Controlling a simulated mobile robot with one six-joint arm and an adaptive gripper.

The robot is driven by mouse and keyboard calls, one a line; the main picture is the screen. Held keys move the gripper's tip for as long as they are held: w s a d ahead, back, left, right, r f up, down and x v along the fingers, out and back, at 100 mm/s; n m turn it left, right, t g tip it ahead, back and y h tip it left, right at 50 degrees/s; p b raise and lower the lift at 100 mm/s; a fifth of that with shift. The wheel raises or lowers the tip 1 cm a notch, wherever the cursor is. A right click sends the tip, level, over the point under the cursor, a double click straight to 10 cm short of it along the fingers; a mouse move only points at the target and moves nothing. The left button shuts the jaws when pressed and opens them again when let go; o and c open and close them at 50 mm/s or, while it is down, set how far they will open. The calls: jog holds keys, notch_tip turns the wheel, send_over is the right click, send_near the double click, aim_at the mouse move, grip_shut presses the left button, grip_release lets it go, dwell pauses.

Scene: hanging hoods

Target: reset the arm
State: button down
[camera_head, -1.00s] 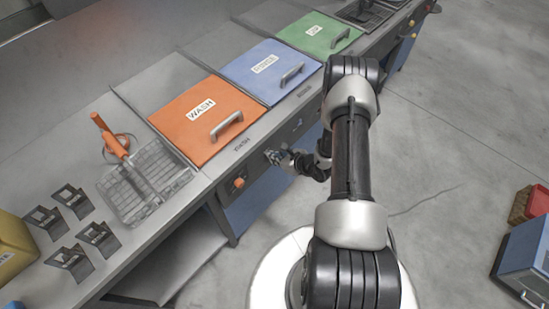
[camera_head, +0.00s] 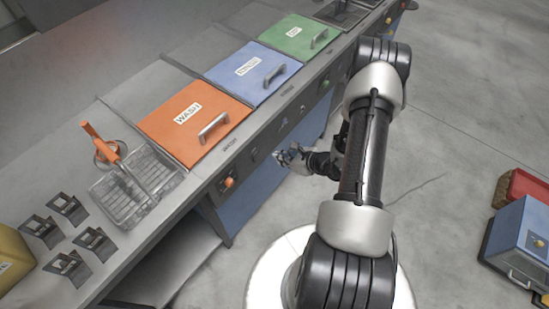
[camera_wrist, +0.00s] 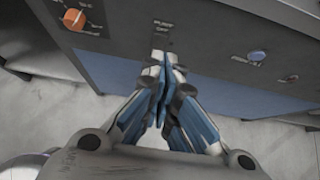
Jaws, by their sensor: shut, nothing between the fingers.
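My gripper (camera_head: 290,155) is at the front of the counter, below the top edge, beside the blue-grey front panel. In the wrist view my gripper (camera_wrist: 163,85) has its blue-padded fingers together, with nothing between them. The tips point at the panel near a small label; I cannot tell whether they touch it. My arm reaches up from the round white base, bends at the elbow, and comes back down to the gripper, partly hidden behind the forearm.
The counter carries an orange lid (camera_head: 192,121), a blue lid (camera_head: 253,72) and a green lid (camera_head: 304,37). A wire basket (camera_head: 135,186) and several dark brackets stand at left. An orange knob (camera_wrist: 75,20) sticks out from the panel. A blue box (camera_head: 520,240) stands right. Floor between is clear.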

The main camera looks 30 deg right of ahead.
jog(key=shift+s+d+r, duration=0.2)
jog(key=shift+s+r, duration=0.2)
jog(key=shift+r, duration=0.15)
jog(key=w+a+r+n+g+y, duration=0.1)
jog(key=w+a+r+n+y, duration=0.1)
jog(key=a+r+n, duration=0.45)
jog(key=w+a+r+n+g+y, duration=0.1)
jog(key=w+a+r+n+y, duration=0.15)
jog(key=r, duration=0.65)
jog(key=s+a+r+n+g, duration=0.3)
jog(key=s+a+r+n, duration=0.2)
jog(key=a+r+n, duration=0.35)
jog(key=s+a+r+n+g+h, duration=0.1)
jog(key=s+a+r+n+h, duration=0.1)
jog(key=s+r+n, duration=0.5)
jog(key=s+a+r+n+g+h, duration=0.1)
jog(key=s+a+r+n+h, duration=0.2)
jog(key=s+r, duration=0.35)
jog(key=s+d+r+n+t+h, duration=0.1)
jog(key=s+d+r+n+h, duration=0.1)
jog(key=s+d+n+h, duration=0.1)
jog(key=s+d+n, duration=0.1)
jog(key=s, duration=0.1)
jog(key=shift+s+d+t, duration=0.2)
jog(key=shift+s+t, duration=0.2)
